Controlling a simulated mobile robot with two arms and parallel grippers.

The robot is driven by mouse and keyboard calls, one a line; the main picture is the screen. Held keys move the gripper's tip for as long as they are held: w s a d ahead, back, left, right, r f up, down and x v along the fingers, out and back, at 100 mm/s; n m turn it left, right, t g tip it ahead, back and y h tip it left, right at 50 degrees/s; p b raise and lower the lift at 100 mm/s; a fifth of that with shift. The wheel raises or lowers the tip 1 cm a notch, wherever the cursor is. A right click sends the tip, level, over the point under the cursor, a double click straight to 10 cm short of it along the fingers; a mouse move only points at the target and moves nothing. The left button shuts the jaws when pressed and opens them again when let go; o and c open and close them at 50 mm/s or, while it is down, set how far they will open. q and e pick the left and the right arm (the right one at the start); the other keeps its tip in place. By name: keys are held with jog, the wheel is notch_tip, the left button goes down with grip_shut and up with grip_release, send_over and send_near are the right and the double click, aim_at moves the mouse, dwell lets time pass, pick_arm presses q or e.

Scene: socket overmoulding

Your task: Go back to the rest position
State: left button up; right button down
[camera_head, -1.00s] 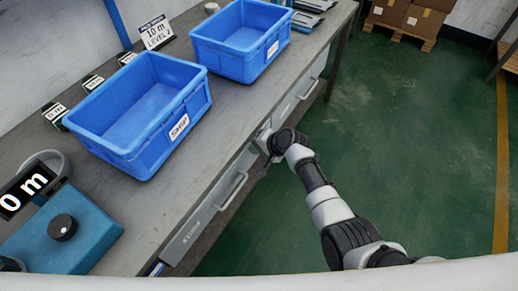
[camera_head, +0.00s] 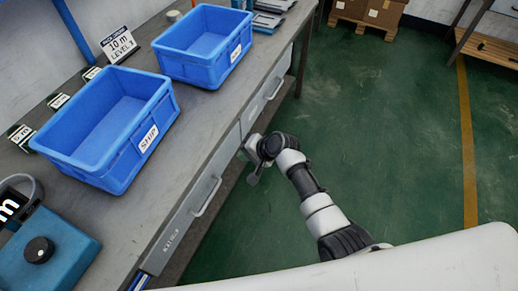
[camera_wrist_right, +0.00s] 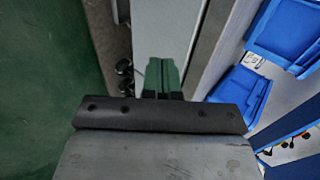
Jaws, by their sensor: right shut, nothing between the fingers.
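My right gripper (camera_head: 253,173) is beside the front of the workbench (camera_head: 207,118), over the gap between its drawer fronts and the green floor. In the right wrist view the two fingers (camera_wrist_right: 161,78) are shut together with nothing between them. The right arm reaches up from the lower right of the head view. My left gripper is in neither view.
A blue bin (camera_head: 75,152) labelled SHIP and a second blue bin (camera_head: 172,66) stand on the workbench. A blue device with a black knob (camera_head: 39,250) sits at the near left. Cardboard boxes (camera_head: 383,12) stand at the back. The floor (camera_head: 380,150) right of the arm is clear.

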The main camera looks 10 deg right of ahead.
jog(key=v, duration=0.6)
jog(key=shift+p, duration=0.3)
jog(key=shift+s+d+f, duration=0.1)
jog(key=shift+s+d, duration=0.05)
jog(key=shift+d, duration=0.05)
jog(key=s+d+f+n+g+h, duration=0.15)
jog(key=s+d+f, duration=0.25)
jog(key=s+f, duration=0.6)
jog(key=s+d+f+n+h, duration=0.1)
jog(key=s+d+f+h, duration=0.3)
jog(key=f, duration=0.9)
jog(key=s+d+f+n+g, duration=0.1)
jog(key=s+f, duration=0.3)
jog(key=s, duration=0.6)
jog(key=s+d+f+n+h, duration=0.1)
jog(key=s+d+f+n, duration=0.2)
jog(key=s, duration=0.8)
jog(key=s+d+f+n+g+h, duration=0.1)
jog(key=s+d+f+n, duration=0.2)
jog(key=s, duration=0.8)
notch_tip(320, 180, down, 3)
jog(key=shift+s+d+r+g, duration=0.15)
jog(key=shift+s+d+g, duration=0.05)
jog(key=shift+d+g, duration=0.2)
